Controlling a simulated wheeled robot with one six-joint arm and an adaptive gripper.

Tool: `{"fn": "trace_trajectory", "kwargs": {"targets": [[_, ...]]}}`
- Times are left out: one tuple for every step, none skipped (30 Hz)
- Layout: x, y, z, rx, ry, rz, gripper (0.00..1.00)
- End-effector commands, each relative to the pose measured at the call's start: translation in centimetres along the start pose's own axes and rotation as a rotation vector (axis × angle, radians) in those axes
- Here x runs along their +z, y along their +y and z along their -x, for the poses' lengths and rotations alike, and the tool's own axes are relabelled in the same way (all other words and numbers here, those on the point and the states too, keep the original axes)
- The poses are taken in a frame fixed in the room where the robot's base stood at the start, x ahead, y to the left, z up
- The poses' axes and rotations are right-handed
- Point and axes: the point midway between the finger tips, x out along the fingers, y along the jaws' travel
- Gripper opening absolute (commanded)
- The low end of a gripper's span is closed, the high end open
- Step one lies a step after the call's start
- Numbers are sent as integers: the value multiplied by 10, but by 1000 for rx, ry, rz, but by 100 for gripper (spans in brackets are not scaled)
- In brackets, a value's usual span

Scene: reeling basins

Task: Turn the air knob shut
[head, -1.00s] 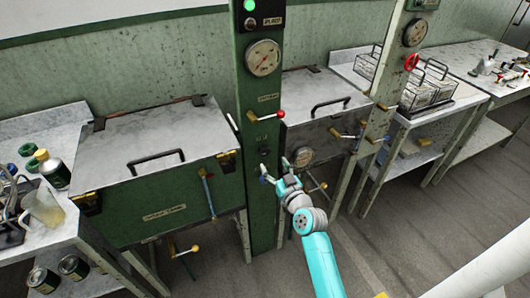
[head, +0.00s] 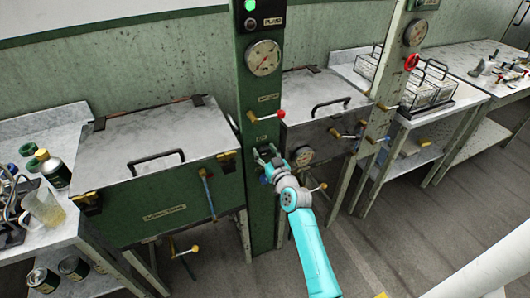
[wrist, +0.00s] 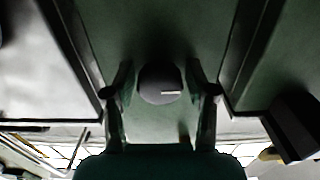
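A dark round knob (wrist: 160,83) with a pale line pointing right sits on the green column's face in the wrist view. My gripper (wrist: 160,72) is open, with one finger on each side of the knob and a visible gap to both. In the head view my gripper (head: 268,152) is at the green column (head: 262,95), just below a small label too small to read. The gripper covers most of the knob there. I cannot tell how close the fingertips are to the column face.
A red-tipped lever (head: 280,114) sticks out of the column above my gripper, below a dial gauge (head: 263,58). A green lidded basin (head: 160,180) stands at left and a second basin (head: 320,98) at right. A bench (head: 45,200) with jars is far left.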

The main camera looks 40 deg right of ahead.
Motion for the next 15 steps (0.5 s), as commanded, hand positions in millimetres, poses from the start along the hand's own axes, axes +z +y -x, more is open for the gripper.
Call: {"fn": "trace_trajectory", "kwargs": {"targets": [[0,0,0,0,0,0,36],[0,0,0,0,0,0,28],[0,0,0,0,0,0,18],[0,0,0,0,0,0,11],[0,0,0,0,0,0,8],[0,0,0,0,0,0,8],[0,0,0,0,0,0,8],[0,0,0,0,0,-1,8],[0,0,0,0,0,-3,8],[0,0,0,0,0,-6,8],[0,0,0,0,0,-10,8],[0,0,0,0,0,-17,8],[0,0,0,0,0,-24,8],[0,0,0,0,0,-32,8],[0,0,0,0,0,-46,8]]}}
